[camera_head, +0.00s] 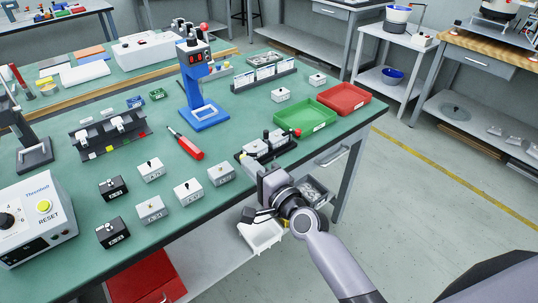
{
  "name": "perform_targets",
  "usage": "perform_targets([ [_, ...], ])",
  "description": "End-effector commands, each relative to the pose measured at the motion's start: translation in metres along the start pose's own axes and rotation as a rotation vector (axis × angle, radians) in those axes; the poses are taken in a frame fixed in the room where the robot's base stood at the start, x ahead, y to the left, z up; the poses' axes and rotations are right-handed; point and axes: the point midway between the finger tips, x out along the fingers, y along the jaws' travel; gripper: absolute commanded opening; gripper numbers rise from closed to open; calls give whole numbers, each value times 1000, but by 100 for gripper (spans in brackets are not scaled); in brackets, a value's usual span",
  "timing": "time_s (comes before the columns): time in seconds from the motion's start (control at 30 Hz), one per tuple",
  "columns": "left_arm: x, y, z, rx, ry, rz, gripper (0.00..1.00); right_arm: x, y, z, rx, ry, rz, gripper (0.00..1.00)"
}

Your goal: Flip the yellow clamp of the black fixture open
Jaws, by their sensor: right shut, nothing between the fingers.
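A black fixture (250,163) holding pale blocks stands near the right front edge of the green table, with a red-tipped part at its far end. I cannot make out a yellow clamp on it at this size. Another black fixture (108,140) with pale blocks stands at the left back. My right gripper (254,214) is shut and empty, in front of the table edge, apart from the near fixture. Its arm comes up from the lower right. My left gripper is not in view.
Small white boxes (188,192) and black boxes (113,188) stand in the front middle. A red screwdriver (189,147) lies behind them. A blue stand (204,115), a green tray (304,119) and a red tray (344,98) are behind. A control box (38,220) is left.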

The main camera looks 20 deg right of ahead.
Motion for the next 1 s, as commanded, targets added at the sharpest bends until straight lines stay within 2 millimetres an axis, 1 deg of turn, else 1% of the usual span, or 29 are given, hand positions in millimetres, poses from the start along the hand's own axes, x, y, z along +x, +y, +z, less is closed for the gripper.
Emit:
perform_targets([
  [0.63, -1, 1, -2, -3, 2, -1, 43, 2, -1, 3, 0, 0, -1, 0],
  [1.0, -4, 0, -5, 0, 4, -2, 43, 8, -1, 14, 0, 0, -1, 0],
])
